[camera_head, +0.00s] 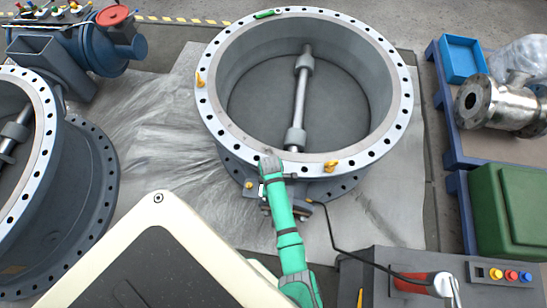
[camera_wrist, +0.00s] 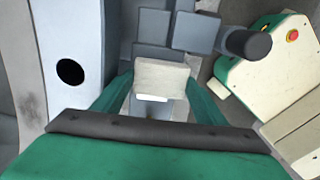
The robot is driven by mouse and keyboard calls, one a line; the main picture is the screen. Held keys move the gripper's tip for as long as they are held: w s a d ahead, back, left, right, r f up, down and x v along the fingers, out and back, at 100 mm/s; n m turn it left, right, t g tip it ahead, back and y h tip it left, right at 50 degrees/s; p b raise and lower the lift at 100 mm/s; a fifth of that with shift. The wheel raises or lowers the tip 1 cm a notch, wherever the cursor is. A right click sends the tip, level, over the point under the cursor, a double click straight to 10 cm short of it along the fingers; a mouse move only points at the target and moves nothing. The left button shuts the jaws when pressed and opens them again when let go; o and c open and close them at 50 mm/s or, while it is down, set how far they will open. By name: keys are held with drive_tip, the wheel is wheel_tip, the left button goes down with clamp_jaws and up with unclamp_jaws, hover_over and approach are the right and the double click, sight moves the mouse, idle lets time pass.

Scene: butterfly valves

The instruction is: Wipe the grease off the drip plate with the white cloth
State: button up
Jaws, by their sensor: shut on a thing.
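In the wrist view my gripper (camera_wrist: 160,92) is shut on a pale, off-white block-shaped thing, apparently the white cloth (camera_wrist: 160,75), held between its green fingers. Grey blocky valve parts lie below and beyond it; I cannot tell whether the cloth touches them. In the head view my green arm reaches the near rim of the large central valve, and my fingers and the cloth are not clear there. I cannot make out the drip plate with certainty. A dark smudge (camera_wrist: 30,104) shows on the pale flange left of my gripper.
The big round valve (camera_head: 205,92) stands on a grey sheet, with yellow eyebolts on its rim. Another valve (camera_head: 95,190) is at the left. A control box (camera_head: 400,268) with buttons and a black cable is at lower right, below a green case (camera_head: 512,205).

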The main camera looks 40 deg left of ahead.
drive_tip(key=shift+s+a+f, duration=0.15)
drive_tip(key=shift+s+a, duration=0.3)
drive_tip(key=shift+a, duration=0.25)
drive_tip(key=shift+w+d, duration=0.4)
drive_tip(key=shift+d, duration=0.25)
drive_tip(key=shift+w+d, duration=0.35)
drive_tip(key=shift+d, duration=0.25)
drive_tip(key=shift+a, duration=0.1)
drive_tip(key=shift+s+a, duration=0.35)
drive_tip(key=shift+a, duration=0.2)
